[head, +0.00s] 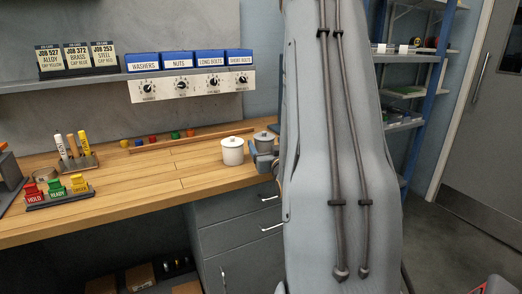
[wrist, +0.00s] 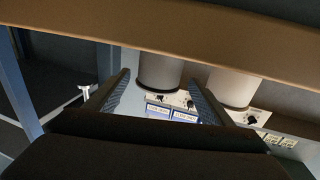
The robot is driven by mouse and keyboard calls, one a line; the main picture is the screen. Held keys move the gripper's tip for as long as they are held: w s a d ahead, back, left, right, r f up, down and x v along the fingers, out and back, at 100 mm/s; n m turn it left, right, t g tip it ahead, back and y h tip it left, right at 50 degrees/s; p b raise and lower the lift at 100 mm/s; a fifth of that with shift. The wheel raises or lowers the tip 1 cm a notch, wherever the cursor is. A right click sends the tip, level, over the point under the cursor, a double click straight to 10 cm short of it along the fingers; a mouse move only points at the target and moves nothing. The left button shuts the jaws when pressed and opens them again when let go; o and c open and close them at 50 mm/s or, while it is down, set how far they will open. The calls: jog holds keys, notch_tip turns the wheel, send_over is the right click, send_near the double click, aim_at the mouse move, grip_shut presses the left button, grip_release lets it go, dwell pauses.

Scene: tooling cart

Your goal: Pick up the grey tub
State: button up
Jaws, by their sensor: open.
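The grey tub (head: 264,140) is a lidded pot standing on the wooden bench, just right of and behind the white tub (head: 232,151). My gripper (head: 264,158) is at the right end of the bench, in front of the grey tub and covering its lower part. In the upside-down wrist view, the grey tub (wrist: 160,72) shows between the two open fingers of my gripper (wrist: 160,80). The white tub (wrist: 231,88) stands outside the right finger there. I cannot tell how far the fingers reach around the grey tub. My arm hides the bench right of it.
Blue labelled bins (head: 175,59) sit on the shelf above. Coloured tags (head: 57,190) stand at the left. The middle of the bench is clear.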

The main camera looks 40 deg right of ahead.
jog(key=shift+s+a+f, duration=0.1)
jog(key=shift+f, duration=0.05)
jog(key=shift+w+f, duration=0.1)
jog(key=shift+w, duration=0.15)
jog(key=shift+p+x, duration=0.9)
jog(key=shift+x, duration=2.65)
jog(key=shift+s+f, duration=0.1)
jog(key=c, duration=1.1)
